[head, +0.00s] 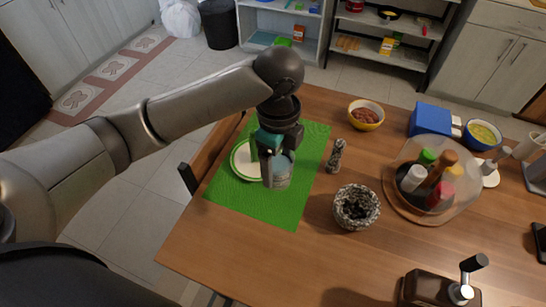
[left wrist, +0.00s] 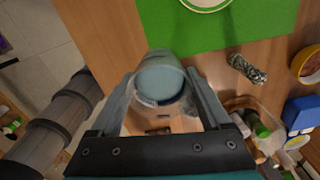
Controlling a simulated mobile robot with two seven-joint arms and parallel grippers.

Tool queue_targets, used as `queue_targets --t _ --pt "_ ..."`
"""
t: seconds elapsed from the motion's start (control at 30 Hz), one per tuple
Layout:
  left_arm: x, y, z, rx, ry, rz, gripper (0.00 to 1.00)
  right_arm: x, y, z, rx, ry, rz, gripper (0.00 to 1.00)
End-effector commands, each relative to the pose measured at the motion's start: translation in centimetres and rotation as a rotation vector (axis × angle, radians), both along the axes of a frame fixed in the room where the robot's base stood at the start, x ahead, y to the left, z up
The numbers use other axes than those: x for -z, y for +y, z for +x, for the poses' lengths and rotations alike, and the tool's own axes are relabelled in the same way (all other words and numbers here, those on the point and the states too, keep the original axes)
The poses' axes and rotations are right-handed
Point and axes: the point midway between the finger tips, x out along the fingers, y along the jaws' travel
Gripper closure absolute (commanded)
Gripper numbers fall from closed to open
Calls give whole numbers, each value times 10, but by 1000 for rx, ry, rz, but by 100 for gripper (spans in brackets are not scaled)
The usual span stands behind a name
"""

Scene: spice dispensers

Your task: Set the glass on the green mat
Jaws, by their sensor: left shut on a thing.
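The clear glass (head: 279,173) is held in my left gripper (head: 268,150), which is shut on it. In the head view it overlaps the green mat (head: 290,212), right of a white plate with a green rim (head: 240,162). The left wrist view shows the glass (left wrist: 160,80) between my left gripper's fingers (left wrist: 163,92), with the green mat (left wrist: 185,28) beyond it. I cannot tell whether the glass touches anything below. My right gripper is not in view.
A pepper mill (head: 336,156) and a speckled stone pot (head: 356,207) stand right of the mat on the wooden table (head: 250,254). Farther right is a round spice holder (head: 405,207) with several bottles. A chair (head: 200,160) is at the left edge. The mat's front part is clear.

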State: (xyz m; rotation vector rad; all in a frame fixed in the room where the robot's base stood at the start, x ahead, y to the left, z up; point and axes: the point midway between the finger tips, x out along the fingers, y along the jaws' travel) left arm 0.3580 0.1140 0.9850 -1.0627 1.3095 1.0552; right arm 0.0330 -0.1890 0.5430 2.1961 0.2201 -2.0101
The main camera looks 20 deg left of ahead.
Motion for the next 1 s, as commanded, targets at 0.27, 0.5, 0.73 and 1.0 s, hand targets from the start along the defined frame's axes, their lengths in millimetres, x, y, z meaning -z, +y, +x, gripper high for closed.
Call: queue_targets --t 0.27,0.5,0.73,1.0 --pt "-22 -8 14 386 -7 5 98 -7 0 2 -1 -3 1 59" --pt "-31 -10 19 578 -7 9 98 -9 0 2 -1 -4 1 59" --pt "-11 -11 20 618 -2 9 98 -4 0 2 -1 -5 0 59" --pt "55 -11 19 616 -2 9 98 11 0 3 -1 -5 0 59"
